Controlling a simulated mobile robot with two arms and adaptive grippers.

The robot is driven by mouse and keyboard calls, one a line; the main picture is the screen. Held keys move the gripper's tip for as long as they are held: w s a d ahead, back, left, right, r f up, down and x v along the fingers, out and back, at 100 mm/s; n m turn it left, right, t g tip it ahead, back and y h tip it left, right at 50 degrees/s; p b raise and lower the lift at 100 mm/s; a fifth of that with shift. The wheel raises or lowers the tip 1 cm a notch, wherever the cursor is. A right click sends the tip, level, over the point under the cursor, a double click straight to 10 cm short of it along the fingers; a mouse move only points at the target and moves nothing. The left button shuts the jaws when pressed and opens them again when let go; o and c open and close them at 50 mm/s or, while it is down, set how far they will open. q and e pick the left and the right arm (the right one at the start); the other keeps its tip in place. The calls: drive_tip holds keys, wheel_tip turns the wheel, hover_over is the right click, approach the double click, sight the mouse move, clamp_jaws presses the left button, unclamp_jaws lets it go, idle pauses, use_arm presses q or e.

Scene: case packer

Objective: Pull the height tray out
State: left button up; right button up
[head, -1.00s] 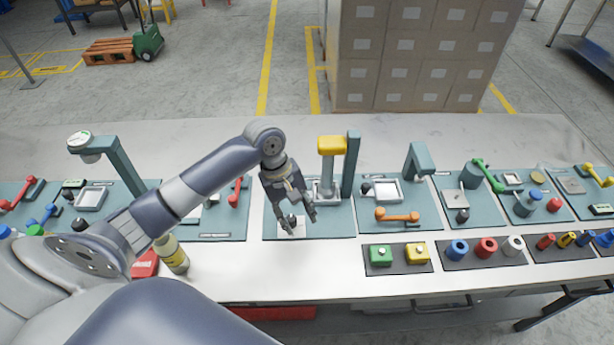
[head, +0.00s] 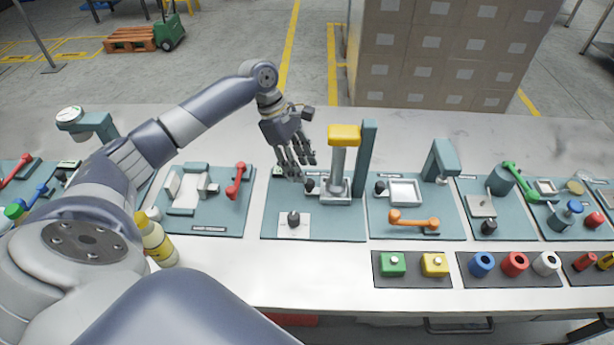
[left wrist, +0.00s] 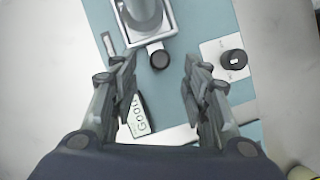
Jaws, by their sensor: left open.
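A small light-grey tray (head: 336,198) sits under the yellow-topped post at the middle station, seemingly the height tray. Its black knob (head: 311,186) sticks out on the left side. In the left wrist view the tray's rim (left wrist: 166,37) is at the top, with the black knob (left wrist: 158,57) below it. My left gripper (head: 301,172) is open and empty, just above and behind the knob in the head view. In the left wrist view the knob lies between the open fingers (left wrist: 159,72); I cannot tell whether they are at its height. My right gripper is not in view.
The yellow-topped post (head: 344,136) and a tall teal column (head: 366,160) stand close right of the gripper. A white plate with a dark knob (head: 294,219) lies in front. A similar tray (head: 404,205) is to the right. A yellow bottle (head: 157,243) stands near my arm.

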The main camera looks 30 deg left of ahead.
use_arm(q)
drive_tip(key=shift+x, duration=2.3)
drive_tip(key=shift+c, duration=0.4)
clamp_jaws()
